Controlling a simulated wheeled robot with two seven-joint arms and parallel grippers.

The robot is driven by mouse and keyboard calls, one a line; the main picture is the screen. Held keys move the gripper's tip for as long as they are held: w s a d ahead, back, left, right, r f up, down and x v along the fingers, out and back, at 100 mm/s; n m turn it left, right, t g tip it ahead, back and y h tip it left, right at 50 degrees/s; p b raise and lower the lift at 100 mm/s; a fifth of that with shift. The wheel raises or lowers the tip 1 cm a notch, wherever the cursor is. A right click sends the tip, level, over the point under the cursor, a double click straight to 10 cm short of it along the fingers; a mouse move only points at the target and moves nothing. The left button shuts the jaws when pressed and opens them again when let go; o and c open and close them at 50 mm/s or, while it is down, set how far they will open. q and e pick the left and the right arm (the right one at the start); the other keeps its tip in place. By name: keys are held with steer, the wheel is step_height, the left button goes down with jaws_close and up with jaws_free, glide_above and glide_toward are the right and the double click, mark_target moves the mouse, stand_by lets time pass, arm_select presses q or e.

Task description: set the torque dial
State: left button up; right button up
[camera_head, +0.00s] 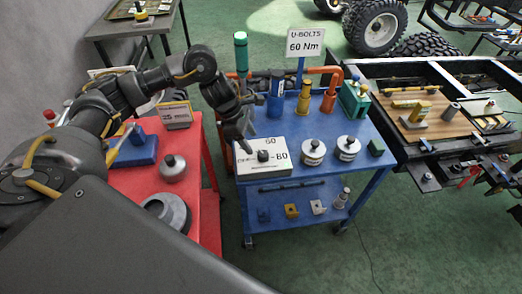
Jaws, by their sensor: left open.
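The torque dial is a small black knob (263,155) on top of a white box (277,168) at the left front of the blue cart. The numbers 60 and 80 show on the box's top, with smaller text too small to read. My left gripper (243,136) is open, pointing down just above and to the left of the knob, seemingly apart from it. A sign (304,43) above the cart reads "U-BOLTS 60 Nm". My right gripper is not in view.
The blue cart (350,185) also holds two round metal weights (313,152), a blue cylinder (276,97), a brass piece (304,98) and a green box (354,101). A red table (198,190) stands left. A chassis frame (440,70) stands right.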

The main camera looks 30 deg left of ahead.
mark_target(262, 153)
arm_select(q)
steer(key=w+f, duration=0.1)
steer(key=d+f, duration=0.1)
steer(key=f, duration=0.1)
steer(key=w+f, duration=0.1)
steer(key=shift+w+d+f+p, duration=0.25)
steer(key=shift+w+d+p, duration=0.05)
steer(key=shift+w+p, duration=0.05)
steer(key=shift+x, duration=1.15)
steer(key=shift+s+d+f+p, duration=0.15)
steer(key=shift+s+f+p, duration=0.1)
steer(key=shift+f+p, duration=0.05)
steer(key=shift+d+f, duration=0.1)
steer(key=shift+f, duration=0.15)
steer(key=shift+w+f, duration=0.2)
steer(key=shift+f, duration=0.1)
steer(key=shift+s+r, duration=0.1)
steer(key=c, duration=1)
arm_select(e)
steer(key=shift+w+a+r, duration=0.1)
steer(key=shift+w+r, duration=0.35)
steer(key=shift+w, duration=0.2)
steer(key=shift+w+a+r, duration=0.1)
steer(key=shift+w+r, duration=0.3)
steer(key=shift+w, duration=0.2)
